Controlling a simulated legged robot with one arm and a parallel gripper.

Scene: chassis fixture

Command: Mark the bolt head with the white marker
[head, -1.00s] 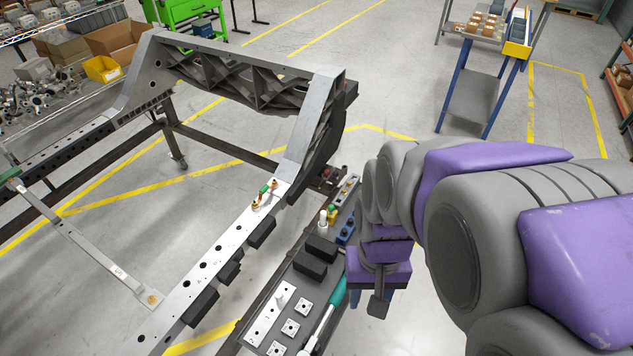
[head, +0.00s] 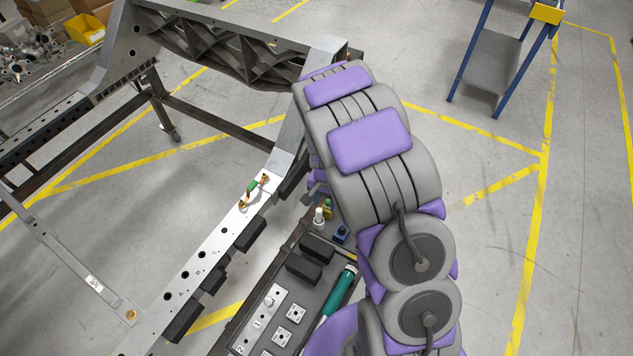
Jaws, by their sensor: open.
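A small white upright item (head: 319,215), which looks like the white marker, stands at the far end of the dark tool tray (head: 262,343). Brass-coloured bolts (head: 265,179) with a green piece (head: 252,187) between them sit on top of the silver chassis rail (head: 228,226). Which bolt head is meant cannot be told. My gripper (head: 309,194) is open and shows only in part, just above and left of the white item, right of the bolts. My arm hides the rest of it.
The tray also holds black blocks (head: 304,268), a teal-handled tool (head: 338,291), a blue item (head: 341,233), a yellow-green item (head: 328,207) and square plates (head: 292,312). The raised chassis frame (head: 225,45) stands behind.

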